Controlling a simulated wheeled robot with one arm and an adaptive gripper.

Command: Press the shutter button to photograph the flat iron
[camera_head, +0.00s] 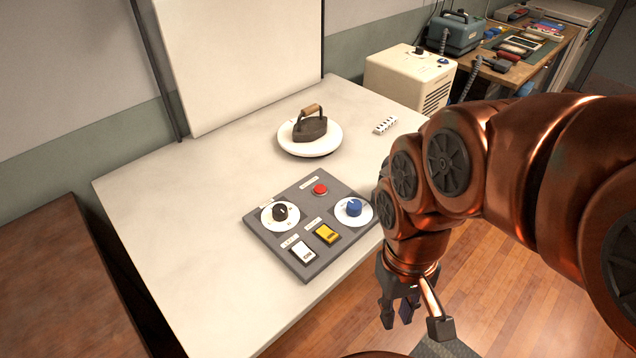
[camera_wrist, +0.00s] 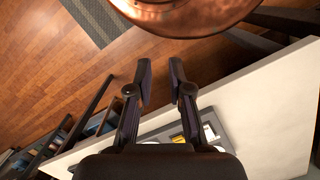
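The dark flat iron (camera_head: 311,128) with a wooden handle sits on a round white plate (camera_head: 291,147) on the white table. A grey control panel (camera_head: 293,223) lies nearer the front. It bears a red round button (camera_head: 320,189), a black knob (camera_head: 281,212), a blue knob (camera_head: 354,208), a yellow rocker switch (camera_head: 327,234) and a white rocker switch (camera_head: 303,252). Their labels are too small to read, so I cannot tell which is marked shutter. My gripper (camera_head: 397,315) hangs past the table's front right edge, right of the panel, pointing down. Its fingers (camera_wrist: 160,68) are apart and empty.
A small white striped block (camera_head: 385,125) lies right of the plate. A white backdrop (camera_head: 240,60) stands behind the iron. A cream box (camera_head: 410,75) stands at the back right, before a cluttered wooden desk (camera_head: 515,70). The table's left part is clear.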

